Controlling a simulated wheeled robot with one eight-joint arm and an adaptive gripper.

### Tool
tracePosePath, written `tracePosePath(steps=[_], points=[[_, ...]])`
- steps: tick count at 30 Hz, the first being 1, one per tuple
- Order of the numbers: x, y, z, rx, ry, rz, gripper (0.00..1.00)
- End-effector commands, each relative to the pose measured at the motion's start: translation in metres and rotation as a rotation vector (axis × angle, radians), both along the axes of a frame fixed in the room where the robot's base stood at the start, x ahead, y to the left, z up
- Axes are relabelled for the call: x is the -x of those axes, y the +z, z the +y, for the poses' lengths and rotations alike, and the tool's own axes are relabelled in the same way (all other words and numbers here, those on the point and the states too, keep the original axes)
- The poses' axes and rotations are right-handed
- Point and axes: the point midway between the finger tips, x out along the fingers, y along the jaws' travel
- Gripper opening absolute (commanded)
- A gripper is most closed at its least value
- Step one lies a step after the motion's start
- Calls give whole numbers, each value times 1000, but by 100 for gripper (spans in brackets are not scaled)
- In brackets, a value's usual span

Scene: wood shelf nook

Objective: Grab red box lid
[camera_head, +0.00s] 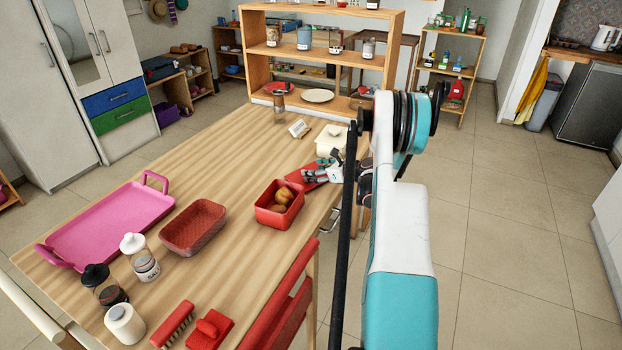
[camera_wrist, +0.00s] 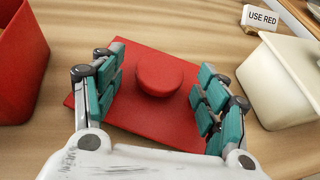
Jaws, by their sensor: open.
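The red box lid (camera_wrist: 158,108) lies flat on the wooden table, a square plate with a round knob (camera_wrist: 160,73) in its middle. My gripper (camera_wrist: 159,85) is open above the lid, with its teal-padded fingers on either side of the knob and apart from it. In the head view my gripper (camera_head: 322,174) is over the lid (camera_head: 309,173), which is partly hidden by the fingers. The red box (camera_head: 266,209) holds brown round items and stands just in front of the lid; its wall also shows at the left of the wrist view (camera_wrist: 22,62).
A white box (camera_head: 327,147) stands close behind the lid, beside a "USE RED" sign (camera_head: 299,128). A red basket (camera_head: 194,227), a pink tray (camera_head: 110,222) and jars (camera_head: 139,259) are farther left. A red chair (camera_head: 290,305) is at the table's near edge.

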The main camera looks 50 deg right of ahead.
Motion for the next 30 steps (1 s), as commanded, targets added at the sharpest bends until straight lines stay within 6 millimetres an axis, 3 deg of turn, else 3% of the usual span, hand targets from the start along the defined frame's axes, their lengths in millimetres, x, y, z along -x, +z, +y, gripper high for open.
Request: tracePosePath(steps=[2, 8, 22, 26, 30], points=[[0, 1, 0, 0, 0, 0, 65], [0, 0, 0, 0, 0, 0, 20], [0, 6, 0, 0, 0, 0, 19], [1, 19, 0, 0, 0, 0, 19], [1, 44, 0, 0, 0, 0, 19]])
